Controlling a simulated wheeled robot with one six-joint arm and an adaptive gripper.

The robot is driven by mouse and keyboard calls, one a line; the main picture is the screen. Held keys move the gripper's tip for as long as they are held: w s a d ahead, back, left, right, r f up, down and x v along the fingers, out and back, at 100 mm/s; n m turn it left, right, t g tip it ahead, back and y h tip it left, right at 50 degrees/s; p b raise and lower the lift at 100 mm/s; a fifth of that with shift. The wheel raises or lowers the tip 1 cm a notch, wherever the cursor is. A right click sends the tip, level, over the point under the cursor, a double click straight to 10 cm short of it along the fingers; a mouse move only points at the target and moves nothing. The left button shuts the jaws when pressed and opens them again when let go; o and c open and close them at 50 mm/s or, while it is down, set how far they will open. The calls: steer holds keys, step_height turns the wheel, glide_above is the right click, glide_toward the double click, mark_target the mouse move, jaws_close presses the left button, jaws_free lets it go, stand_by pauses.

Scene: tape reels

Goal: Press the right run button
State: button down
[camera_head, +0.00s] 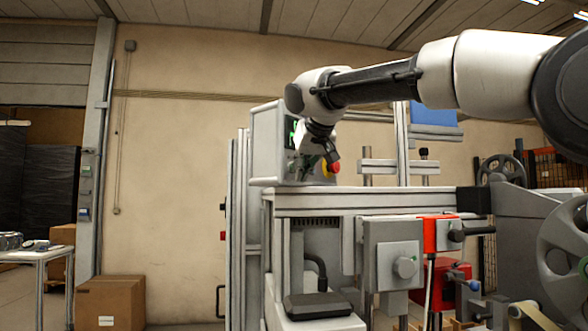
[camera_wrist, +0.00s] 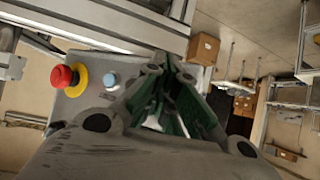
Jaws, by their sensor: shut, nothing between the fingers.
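A grey control box (camera_head: 265,140) stands on the machine frame in the head view, with a green glow on its face. Its panel (camera_wrist: 85,104) shows in the wrist view. A red mushroom button (camera_wrist: 65,76) on a yellow collar sits at the panel's left, and a small light blue button (camera_wrist: 111,79) lies right of it. My gripper (camera_wrist: 162,70) is shut and empty, its green-padded fingers together just right of the blue button. In the head view my gripper (camera_head: 329,155) is in front of the box, close to the red button (camera_head: 335,167). No button is clearly recognisable as the right run button; the fingers hide part of the panel.
Aluminium rails (camera_wrist: 130,20) run close beyond the panel. In the head view, a grey switch box (camera_head: 393,253) and a red box (camera_head: 441,235) hang below the bench. Large reels (camera_head: 565,255) stand at the right. A cardboard box (camera_head: 109,302) lies on the floor at left.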

stand_by(0.4)
steer(key=shift+s+d, duration=0.45)
steer(key=shift+d, duration=0.15)
steer(key=shift+d, duration=0.1)
steer(key=shift+s+d, duration=0.75)
steer(key=shift+d, duration=0.25)
steer(key=shift+s+d, duration=0.7)
steer(key=shift+d, duration=0.25)
